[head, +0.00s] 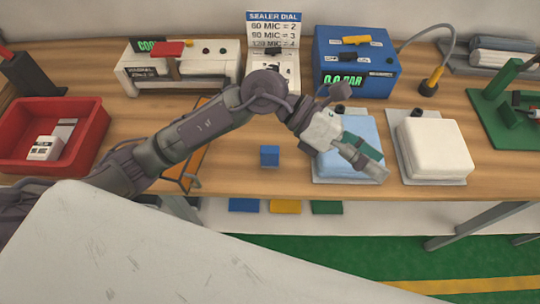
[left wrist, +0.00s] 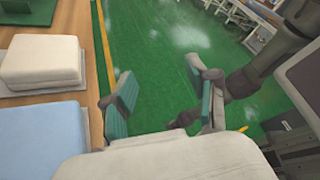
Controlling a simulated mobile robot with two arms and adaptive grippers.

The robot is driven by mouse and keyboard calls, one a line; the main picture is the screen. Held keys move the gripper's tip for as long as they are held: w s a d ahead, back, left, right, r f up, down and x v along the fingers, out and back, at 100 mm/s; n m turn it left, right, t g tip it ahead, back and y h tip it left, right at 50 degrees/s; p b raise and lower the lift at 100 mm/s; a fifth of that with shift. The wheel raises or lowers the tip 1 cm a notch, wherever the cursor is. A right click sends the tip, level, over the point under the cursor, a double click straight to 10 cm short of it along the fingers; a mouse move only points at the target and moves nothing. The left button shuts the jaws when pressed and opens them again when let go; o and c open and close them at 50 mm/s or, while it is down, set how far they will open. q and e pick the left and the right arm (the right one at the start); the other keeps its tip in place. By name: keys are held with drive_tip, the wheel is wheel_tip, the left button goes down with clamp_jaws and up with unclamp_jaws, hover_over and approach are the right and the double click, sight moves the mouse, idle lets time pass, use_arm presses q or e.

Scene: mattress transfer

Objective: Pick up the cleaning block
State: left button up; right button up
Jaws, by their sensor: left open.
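A small blue cube (head: 269,156), which looks like the cleaning block, sits on the wooden table near its front edge. It does not show in the left wrist view. My left gripper (head: 367,160) is right of the cube, over the blue mattress (head: 335,163) on its grey plate. Its teal-padded fingers also show in the left wrist view (left wrist: 162,92), spread apart with nothing between them. In that view they hang over the green floor, beyond the table edge. My right gripper is not in view.
A white mattress (head: 435,147) on a plate lies to the right. A red bin (head: 88,143) holding small items is at the left. A white sealer (head: 205,63), a dial sign (head: 273,30) and a blue pressure box (head: 352,68) stand behind. Bare wood surrounds the cube.

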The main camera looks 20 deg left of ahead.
use_arm(q)
drive_tip(key=w+a+f+m+y, duration=0.2)
drive_tip(key=a+f+y, duration=0.2)
drive_tip(key=f+y, duration=0.1)
drive_tip(key=t+y, duration=0.3)
drive_tip(key=y, duration=0.6)
hover_over(270, 149)
wheel_tip(270, 149, down, 4)
wheel_tip(270, 149, down, 8)
drive_tip(key=shift+r+p, duration=0.15)
drive_tip(key=shift+p, duration=0.7)
wheel_tip(270, 149, down, 5)
drive_tip(key=shift+r+p, duration=0.15)
drive_tip(key=shift+p, duration=0.9)
drive_tip(key=shift+f, duration=0.45)
clamp_jaws()
